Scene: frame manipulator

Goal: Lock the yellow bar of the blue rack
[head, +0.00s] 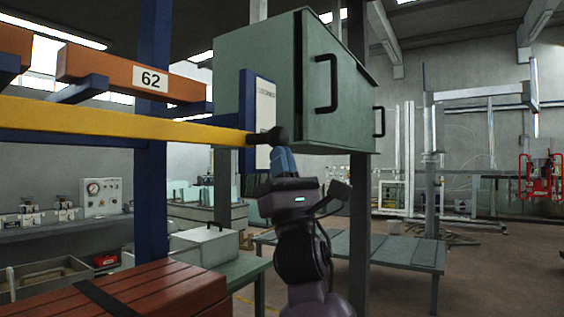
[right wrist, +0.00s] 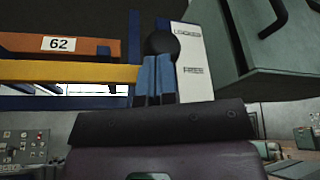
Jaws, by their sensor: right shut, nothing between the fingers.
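The yellow bar (head: 120,122) runs level across the blue rack (head: 153,200); it also shows in the right wrist view (right wrist: 70,72). A dark round knob (head: 268,136) is at its right end, in front of a white plate (head: 264,108). In the right wrist view the plate (right wrist: 196,75) carries two labels, the upper reading LOCKED, the lower apparently FREE. The knob (right wrist: 161,42) appears beside the plate, between the label heights. My right gripper (head: 279,150) has blue fingers, shut and empty, just below the knob; whether they touch it is unclear. My left gripper is out of view.
An orange beam marked 62 (head: 135,75) lies above the bar. A green cabinet with black handles (head: 335,100) hangs close at the upper right. Red-brown planks (head: 150,295) are low at the left. A grey-green table (head: 390,250) stands behind at the right.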

